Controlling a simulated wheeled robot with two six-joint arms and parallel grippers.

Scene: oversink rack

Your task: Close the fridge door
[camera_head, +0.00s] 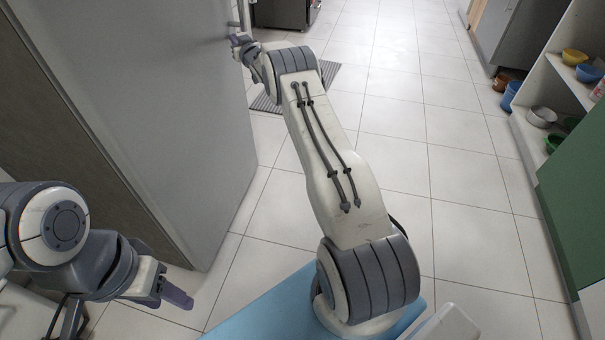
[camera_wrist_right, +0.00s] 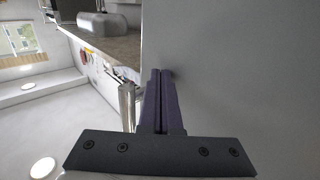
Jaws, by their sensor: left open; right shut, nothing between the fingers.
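The large grey fridge door (camera_head: 150,80) fills the upper left of the head view. It also fills the right half of the right wrist view (camera_wrist_right: 240,70). How far it stands open cannot be told. My right gripper (camera_head: 238,40) is at the door's far edge, by the upright metal handle (camera_head: 243,14). In the right wrist view its purple fingers (camera_wrist_right: 162,85) are shut and empty, beside the handle (camera_wrist_right: 127,105) and close to the door surface; contact cannot be told. My left gripper (camera_head: 175,294) is open, low at the left, near the door's lower near corner.
A dark mat (camera_head: 290,88) lies on the tiled floor beyond the right arm. Shelves with bowls (camera_head: 541,116) and a green panel (camera_head: 578,190) stand along the right. A dark appliance (camera_head: 283,14) is at the back. The floor in the middle is clear.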

